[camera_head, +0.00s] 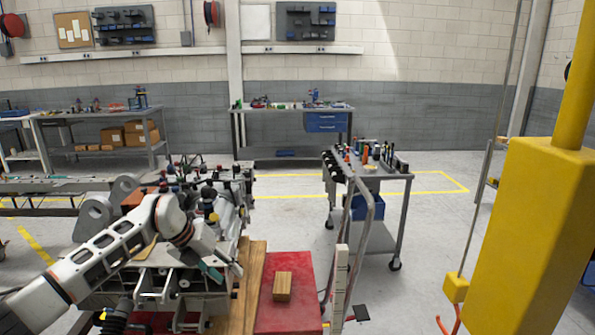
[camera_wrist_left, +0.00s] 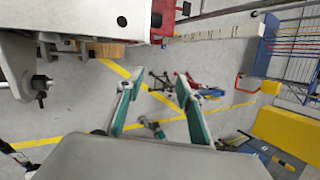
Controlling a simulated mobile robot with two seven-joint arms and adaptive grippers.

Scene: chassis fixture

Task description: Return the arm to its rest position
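My left arm comes in from the left in the head view and reaches over a grey metal chassis fixture (camera_head: 90,222). My left gripper (camera_head: 222,268), with teal fingers, is at the right side of the fixture, close to a wooden plank (camera_head: 248,275). In the left wrist view the two fingers of the left gripper (camera_wrist_left: 155,88) stand well apart, with nothing between them but floor farther off. My right arm and gripper do not show in either view.
A small wooden block (camera_head: 282,286) lies on a red surface (camera_head: 292,318) right of the plank. A tool cart (camera_head: 396,178) stands beyond it. A yellow post (camera_head: 530,220) fills the right side. Workbenches (camera_head: 290,109) line the back wall. Open floor lies between.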

